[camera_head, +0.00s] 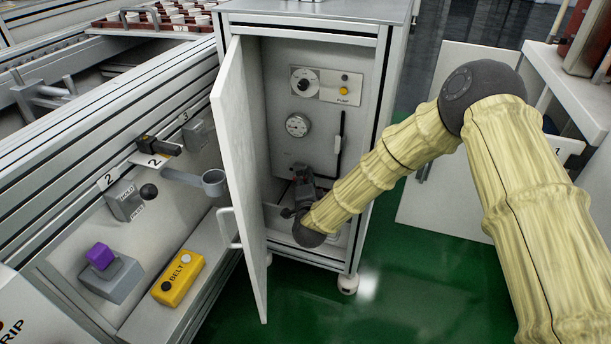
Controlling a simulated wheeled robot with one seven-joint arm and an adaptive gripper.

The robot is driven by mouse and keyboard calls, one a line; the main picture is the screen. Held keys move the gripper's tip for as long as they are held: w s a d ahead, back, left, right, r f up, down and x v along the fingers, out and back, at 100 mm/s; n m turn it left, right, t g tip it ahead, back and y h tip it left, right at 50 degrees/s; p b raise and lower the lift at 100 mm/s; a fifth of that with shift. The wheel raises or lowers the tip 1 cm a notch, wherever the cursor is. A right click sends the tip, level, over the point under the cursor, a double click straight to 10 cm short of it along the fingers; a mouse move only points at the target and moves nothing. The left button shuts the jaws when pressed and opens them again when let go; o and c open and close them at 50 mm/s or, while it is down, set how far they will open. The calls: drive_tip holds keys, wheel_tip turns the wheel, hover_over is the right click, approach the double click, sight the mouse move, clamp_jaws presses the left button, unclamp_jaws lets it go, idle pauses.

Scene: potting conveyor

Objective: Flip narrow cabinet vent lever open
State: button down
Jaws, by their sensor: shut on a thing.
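The narrow cabinet (381,90) stands in the middle with its door (242,150) swung open to the left. My gripper (301,174) is inside, low and close to the back panel. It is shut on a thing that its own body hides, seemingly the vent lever. I cannot make out the lever's shape or position there. A black upright bar (341,128) is on the panel to the right, above my gripper and apart from it.
A dial knob (304,82), pump panel (342,88) and round gauge (297,125) are above my gripper. At left are a yellow belt box (178,278), a purple button (100,256) and the conveyor frame (110,110). Green floor (440,285) is clear at front right.

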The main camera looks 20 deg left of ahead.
sight(300, 167)
drive_tip(key=n+p, duration=0.1)
drive_tip(key=p, duration=0.1)
drive_tip(key=r+n+p, duration=0.1)
drive_tip(key=p, duration=0.2)
drive_tip(key=shift+a+r+g+h, duration=0.2)
drive_tip(key=shift+r+g+h, duration=0.1)
drive_tip(key=shift+h, duration=0.1)
drive_tip(key=n+h+p, duration=0.1)
drive_tip(key=p, duration=0.2)
drive_tip(key=a+r+n+g+p, duration=0.1)
drive_tip(key=n+p, duration=0.1)
drive_tip(key=p, duration=0.1)
drive_tip(key=shift+h+p, duration=0.4)
drive_tip(key=shift+a+n+h+p, duration=0.2)
drive_tip(key=shift+n+h+p, duration=0.3)
drive_tip(key=shift+n+p, duration=0.6)
drive_tip(key=shift+a+n+g+h+p, duration=0.35)
drive_tip(key=shift+n+h+p, duration=0.25)
drive_tip(key=shift+n+p, duration=0.35)
drive_tip(key=c, duration=1.5)
unclamp_jaws()
drive_tip(key=shift+a, duration=0.1)
drive_tip(key=shift+o, duration=0.2)
drive_tip(key=shift+f+m, duration=0.1)
drive_tip(key=shift+m, duration=0.15)
